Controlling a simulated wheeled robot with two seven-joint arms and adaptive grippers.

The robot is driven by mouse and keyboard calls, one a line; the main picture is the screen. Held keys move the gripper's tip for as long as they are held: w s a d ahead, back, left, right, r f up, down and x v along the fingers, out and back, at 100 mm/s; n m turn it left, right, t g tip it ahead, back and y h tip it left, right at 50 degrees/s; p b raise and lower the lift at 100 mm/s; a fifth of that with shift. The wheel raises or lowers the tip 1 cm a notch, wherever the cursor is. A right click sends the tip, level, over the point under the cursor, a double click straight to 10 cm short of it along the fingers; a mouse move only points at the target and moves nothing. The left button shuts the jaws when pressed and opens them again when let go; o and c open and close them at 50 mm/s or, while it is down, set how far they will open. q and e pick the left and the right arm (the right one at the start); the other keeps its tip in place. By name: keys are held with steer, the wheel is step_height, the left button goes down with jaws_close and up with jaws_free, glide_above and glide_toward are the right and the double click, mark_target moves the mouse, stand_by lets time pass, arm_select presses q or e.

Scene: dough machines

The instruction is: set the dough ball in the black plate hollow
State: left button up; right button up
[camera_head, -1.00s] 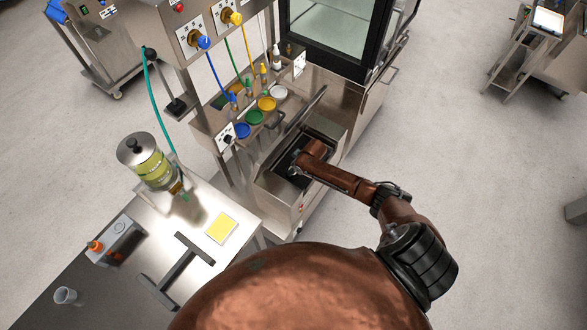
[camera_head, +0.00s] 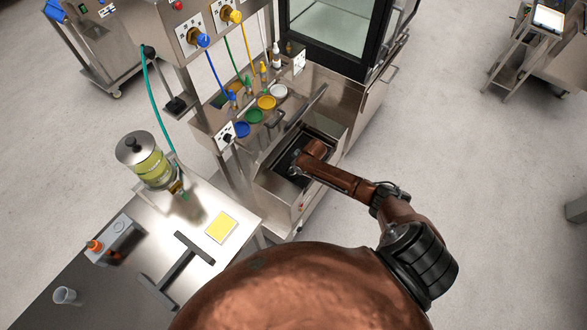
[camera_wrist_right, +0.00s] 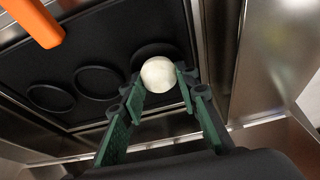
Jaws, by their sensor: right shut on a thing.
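The pale, round dough ball (camera_wrist_right: 158,72) sits between the green fingers of my right gripper (camera_wrist_right: 160,82) in the right wrist view. The gripper is shut on it. The black plate (camera_wrist_right: 135,30) lies beneath, with round hollows (camera_wrist_right: 98,82) to the left of the ball. Another hollow shows partly around and behind the ball. I cannot tell whether the ball touches the plate. In the head view the black plate (camera_head: 287,166) lies in the steel machine's bay, partly covered by my right arm; the ball and fingertips are hidden there. My left gripper is out of view.
An orange bar (camera_wrist_right: 35,20) crosses the upper left of the right wrist view. The steel wall (camera_wrist_right: 250,75) of the bay stands close to the right. In the head view, coloured bowls (camera_head: 266,103) stand behind the bay, and a steel table (camera_head: 200,265) is at left.

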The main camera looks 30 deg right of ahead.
steer(key=o, duration=1.2)
steer(key=shift+s, duration=0.1)
steer(key=shift+r+p, duration=2.8)
steer(key=shift+r, duration=0.25)
steer(key=shift+f, duration=0.1)
steer(key=v, duration=1.2)
